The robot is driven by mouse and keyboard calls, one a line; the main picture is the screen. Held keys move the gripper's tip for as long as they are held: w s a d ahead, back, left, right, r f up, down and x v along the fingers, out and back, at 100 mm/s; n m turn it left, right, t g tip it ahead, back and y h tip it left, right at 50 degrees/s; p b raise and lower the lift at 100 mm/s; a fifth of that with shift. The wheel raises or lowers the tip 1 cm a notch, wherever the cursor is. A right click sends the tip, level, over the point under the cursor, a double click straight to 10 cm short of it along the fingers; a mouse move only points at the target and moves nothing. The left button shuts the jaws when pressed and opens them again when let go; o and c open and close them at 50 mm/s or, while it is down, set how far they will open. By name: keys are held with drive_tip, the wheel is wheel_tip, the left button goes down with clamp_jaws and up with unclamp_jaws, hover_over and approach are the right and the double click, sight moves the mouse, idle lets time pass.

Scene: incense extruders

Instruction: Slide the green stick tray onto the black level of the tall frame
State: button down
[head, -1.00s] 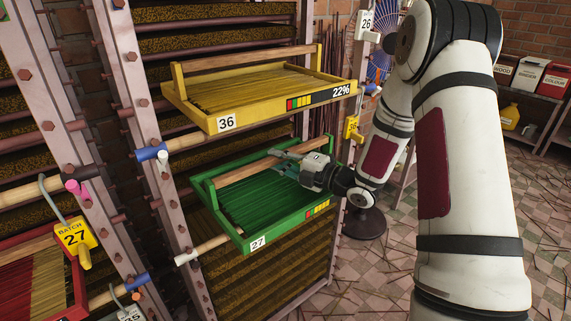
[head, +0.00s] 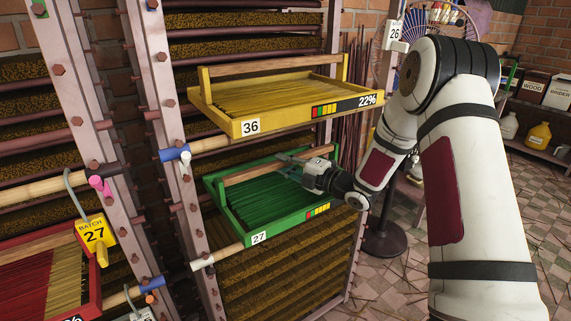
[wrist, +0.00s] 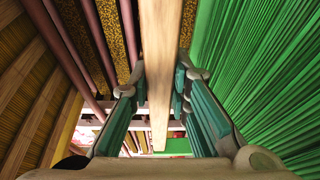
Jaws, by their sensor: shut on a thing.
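The green tray (head: 283,226) is marked 27 and holds green sticks. In the head view it is below the yellow tray, at the front of the tall frame (head: 180,110). My gripper (head: 284,168) is shut on the tray's wooden handle bar. In the wrist view the bar (wrist: 158,60) runs between the two teal fingers, with the green sticks (wrist: 265,75) to the right. A pole with a white cap (head: 205,262) ends near the tray's lower left corner. I cannot tell whether the tray touches it. I cannot make out a black-marked level.
The yellow tray (head: 285,121), marked 36 and 22%, sits close above. A blue-capped pole (head: 176,153) is at its left. A fan stand (head: 386,240) is behind my arm.

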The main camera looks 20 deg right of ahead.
drive_tip(key=shift+f, duration=0.15)
drive_tip(key=c, duration=1.1)
unclamp_jaws()
drive_tip(key=shift+f, duration=0.1)
drive_tip(key=shift+s, duration=0.15)
drive_tip(key=shift+s+d+b, duration=0.35)
drive_tip(key=shift+s+d, duration=0.3)
drive_tip(key=shift+s, duration=1.35)
drive_tip(key=shift+s+d+b, duration=0.3)
drive_tip(key=shift+s+d, duration=0.4)
drive_tip(key=shift+s, duration=1.35)
drive_tip(key=shift+s+d+b, duration=0.35)
drive_tip(key=shift+s+d, duration=0.3)
drive_tip(key=shift+s, duration=1.35)
